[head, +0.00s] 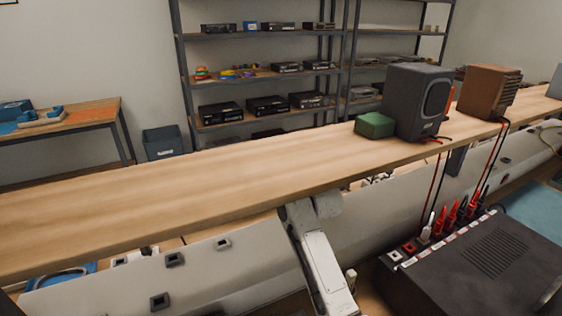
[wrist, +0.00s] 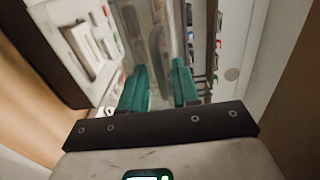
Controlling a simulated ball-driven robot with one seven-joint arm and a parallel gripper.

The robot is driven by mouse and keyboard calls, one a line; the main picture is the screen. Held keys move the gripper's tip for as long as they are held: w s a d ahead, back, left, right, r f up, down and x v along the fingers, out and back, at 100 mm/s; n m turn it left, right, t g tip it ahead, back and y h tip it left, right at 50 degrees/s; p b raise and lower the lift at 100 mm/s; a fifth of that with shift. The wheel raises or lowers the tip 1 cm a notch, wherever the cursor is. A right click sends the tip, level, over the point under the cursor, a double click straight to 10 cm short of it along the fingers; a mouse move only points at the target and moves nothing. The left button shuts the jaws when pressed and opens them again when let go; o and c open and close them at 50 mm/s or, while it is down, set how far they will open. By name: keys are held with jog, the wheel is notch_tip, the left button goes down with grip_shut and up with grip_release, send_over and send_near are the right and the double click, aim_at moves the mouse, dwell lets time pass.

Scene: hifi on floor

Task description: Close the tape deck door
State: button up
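In the wrist view my gripper (wrist: 159,82) has two teal fingers standing apart, with a visible gap and nothing clearly held between them. A pale, glassy panel (wrist: 150,30) shows beyond the fingertips; I cannot tell whether it is the tape deck door or how far it stands open. A pale faceplate with raised rectangular parts (wrist: 88,48) is to the left of the fingers. In the head view my gripper is hidden below the wooden shelf, and no tape deck can be made out for certain.
A long wooden shelf (head: 150,195) crosses the head view, carrying a green box (head: 374,125), a dark speaker (head: 418,100) and a brown box (head: 488,92). A dark box with red and white plugs (head: 480,265) is at lower right. A dark rail-like edge (wrist: 212,45) is right of the fingers.

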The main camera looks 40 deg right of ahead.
grip_shut()
jog(key=shift+f, duration=0.1)
dwell(1.1)
